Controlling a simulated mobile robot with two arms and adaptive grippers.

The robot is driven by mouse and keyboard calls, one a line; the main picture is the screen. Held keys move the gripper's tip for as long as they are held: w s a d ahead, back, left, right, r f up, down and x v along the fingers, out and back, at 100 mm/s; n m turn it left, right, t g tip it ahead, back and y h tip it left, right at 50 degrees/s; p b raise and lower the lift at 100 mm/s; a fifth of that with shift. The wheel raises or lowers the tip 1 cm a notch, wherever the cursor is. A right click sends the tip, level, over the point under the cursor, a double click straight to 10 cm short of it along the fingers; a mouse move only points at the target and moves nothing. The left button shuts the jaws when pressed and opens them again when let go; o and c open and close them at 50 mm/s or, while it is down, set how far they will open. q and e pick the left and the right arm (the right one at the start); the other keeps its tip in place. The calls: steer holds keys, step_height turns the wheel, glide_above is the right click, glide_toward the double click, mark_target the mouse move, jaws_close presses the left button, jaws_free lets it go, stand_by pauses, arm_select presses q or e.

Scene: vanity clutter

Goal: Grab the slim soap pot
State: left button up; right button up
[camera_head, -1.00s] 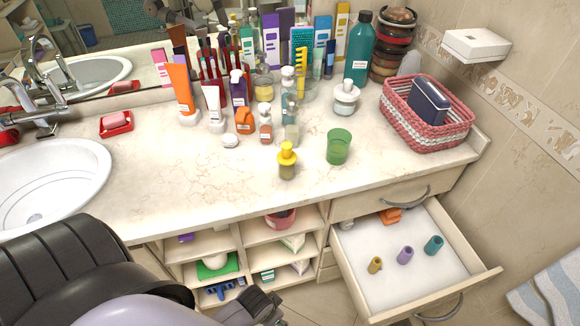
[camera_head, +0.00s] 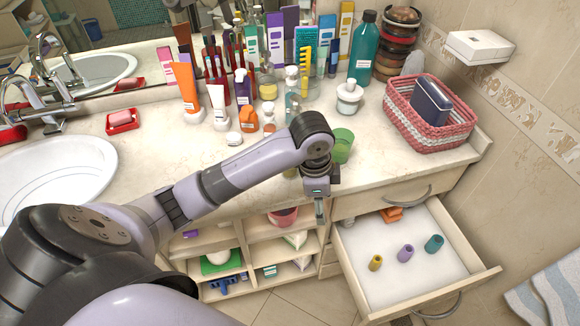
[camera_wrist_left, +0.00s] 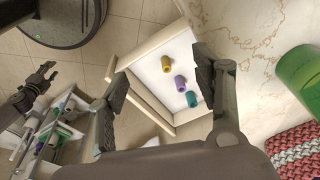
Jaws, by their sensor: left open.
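Three slim little pots stand in the open drawer: a yellow one (camera_head: 376,262), a purple one (camera_head: 405,252) and a teal one (camera_head: 434,244). I cannot tell which thing is the slim soap pot. The yellow (camera_wrist_left: 166,63), purple (camera_wrist_left: 180,82) and teal (camera_wrist_left: 192,99) pots also show between the fingers in the left wrist view. My left gripper (camera_head: 320,208) points down near the counter's front edge, apart from the pots. It is open and empty (camera_wrist_left: 160,85). A small dark claw, apparently my right gripper (camera_wrist_left: 36,86), shows at the left wrist view's left edge.
A green cup (camera_head: 342,147) stands just behind my left wrist. A red and white basket (camera_head: 430,130) holds a dark blue case. Bottles and boxes crowd the back of the counter (camera_head: 150,165). The drawer (camera_head: 390,290) has free room around the pots.

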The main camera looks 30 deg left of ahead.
arm_select(q)
steer(key=shift+m+g+y, duration=0.4)
steer(key=shift+g+y, duration=0.2)
steer(key=shift+g, duration=0.1)
steer(key=w+a+r, duration=0.2)
steer(key=a+r, duration=0.2)
steer(key=r, duration=0.1)
steer(key=w+a+r, duration=0.2)
steer(key=a+r, duration=0.2)
steer(key=r, duration=0.1)
steer(key=w+a+r, duration=0.1)
steer(key=a+r, duration=0.3)
steer(key=r, duration=0.2)
steer(key=shift+w+a+r, duration=0.1)
steer(key=shift+w+a, duration=0.2)
steer(key=shift+w, duration=0.1)
step_height(320, 180, down, 12)
steer(key=shift+w+r+p, duration=0.1)
steer(key=shift+p, duration=1.1)
steer(key=f+p, duration=0.1)
steer(key=f, duration=0.1)
steer(key=f+p, duration=0.1)
steer(key=f, duration=0.2)
steer(key=shift+w+a, duration=0.15)
steer(key=shift+a, duration=0.05)
steer(key=shift+f, duration=0.2)
steer(key=shift+c, duration=0.5)
jaws_close()
